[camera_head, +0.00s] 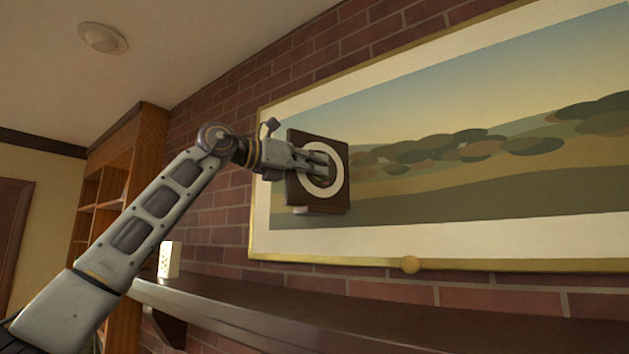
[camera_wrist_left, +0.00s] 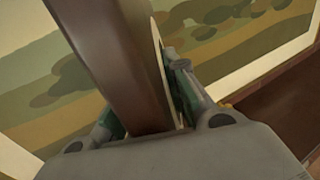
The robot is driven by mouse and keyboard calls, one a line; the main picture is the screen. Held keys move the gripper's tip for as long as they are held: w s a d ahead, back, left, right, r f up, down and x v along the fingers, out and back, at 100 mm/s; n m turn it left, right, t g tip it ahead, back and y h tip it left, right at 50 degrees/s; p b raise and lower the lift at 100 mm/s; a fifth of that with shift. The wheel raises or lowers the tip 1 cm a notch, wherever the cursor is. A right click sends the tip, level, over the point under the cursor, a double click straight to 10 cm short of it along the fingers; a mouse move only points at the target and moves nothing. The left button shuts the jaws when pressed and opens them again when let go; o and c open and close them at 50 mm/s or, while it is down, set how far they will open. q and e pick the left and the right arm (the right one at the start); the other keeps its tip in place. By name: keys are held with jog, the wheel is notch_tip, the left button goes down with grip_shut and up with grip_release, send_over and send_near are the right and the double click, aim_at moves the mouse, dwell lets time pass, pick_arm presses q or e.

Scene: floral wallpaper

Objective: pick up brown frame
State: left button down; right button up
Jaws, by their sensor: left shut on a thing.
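The brown frame (camera_head: 337,194) is a small dark brown square with a white ring on its face. My left gripper (camera_head: 322,172) is shut on it and holds it in the air above the mantel shelf, in front of the large landscape picture. In the left wrist view the brown frame (camera_wrist_left: 105,50) stands between the two fingers of the left gripper (camera_wrist_left: 145,105), one finger on each side. The gripper covers part of the ring. My right gripper is in neither view.
A large gold-edged landscape picture (camera_head: 480,190) hangs on the brick wall behind the frame. A dark mantel shelf (camera_head: 400,318) runs below, mostly bare in view. A small cream object (camera_head: 170,260) stands at its left end. A wooden bookcase (camera_head: 125,170) is at left.

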aim_at(315, 139)
pick_arm(q)
notch_tip(315, 139, up, 6)
jog(key=shift+s+r+p, duration=0.1)
jog(key=shift+r+p, duration=0.15)
jog(key=shift+p, duration=0.75)
jog(key=shift+r+p, duration=0.55)
jog(key=shift+r, duration=0.55)
